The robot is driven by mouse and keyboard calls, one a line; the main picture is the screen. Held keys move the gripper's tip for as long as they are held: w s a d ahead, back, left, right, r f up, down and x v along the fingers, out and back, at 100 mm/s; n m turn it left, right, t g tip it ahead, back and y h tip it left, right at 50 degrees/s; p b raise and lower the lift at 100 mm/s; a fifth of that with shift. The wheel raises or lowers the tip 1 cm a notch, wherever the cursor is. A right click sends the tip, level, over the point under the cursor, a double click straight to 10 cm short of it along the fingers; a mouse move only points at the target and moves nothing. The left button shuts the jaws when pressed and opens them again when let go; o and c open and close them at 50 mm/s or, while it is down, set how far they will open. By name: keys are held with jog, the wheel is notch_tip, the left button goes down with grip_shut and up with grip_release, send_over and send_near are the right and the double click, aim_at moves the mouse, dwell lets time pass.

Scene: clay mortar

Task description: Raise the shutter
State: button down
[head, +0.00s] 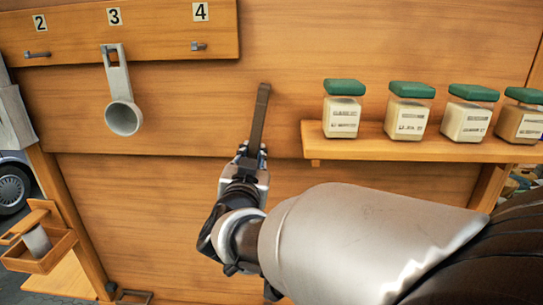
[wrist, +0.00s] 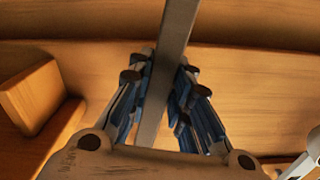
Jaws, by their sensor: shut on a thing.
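A wooden panel wall made of an upper board (head: 190,100) and a lower board (head: 110,200) fills the background, with a horizontal seam between them. I cannot tell for sure which board is the shutter. A long, flat dark bar (head: 260,112) stands nearly upright in front of the upper board. My gripper (head: 252,155) is around the bar's lower part. In the wrist view the bar (wrist: 176,40) runs between the blue-padded fingers of my gripper (wrist: 162,85), which are shut on it. Whether the bar is fixed to a board is hidden.
A shelf (head: 370,142) with several green-lidded jars (head: 408,110) is close on the right. A grey scoop (head: 121,100) hangs from the numbered rail (head: 160,30) at upper left. A small wooden box (head: 40,250) sits at lower left. The board between scoop and bar is clear.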

jog(key=a+m, duration=0.2)
jog(key=a, duration=0.1)
jog(key=shift+r, duration=0.4)
jog(key=shift+d, duration=0.1)
